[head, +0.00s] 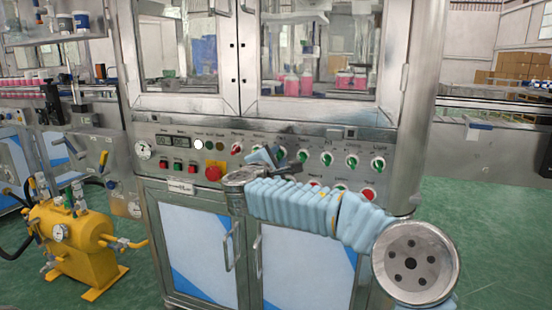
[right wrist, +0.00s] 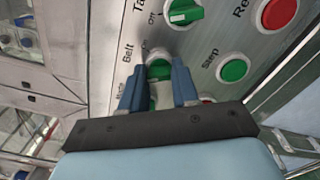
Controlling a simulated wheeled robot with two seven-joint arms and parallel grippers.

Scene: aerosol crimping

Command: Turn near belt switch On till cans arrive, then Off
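My right gripper (head: 268,157) is at the control panel on the machine front. In the right wrist view its two blue fingers (right wrist: 160,80) stand apart on either side of a green switch (right wrist: 158,70) beside the label "Belt". I cannot tell whether they press on it. The switch's pointer is mostly hidden, so its setting is unclear. In the head view the gripper and wrist cover this part of the panel. Pink cans or bottles (head: 24,86) stand in a row at the far left. More pink containers (head: 298,84) show behind the glass doors. My left gripper is out of view.
Another green switch (right wrist: 184,12), a red button (right wrist: 279,12) and a green button (right wrist: 233,69) lie close to the fingers. A red mushroom button (head: 213,173) sits further left on the panel. A yellow tank (head: 80,245) stands at the lower left. Green floor is open at right.

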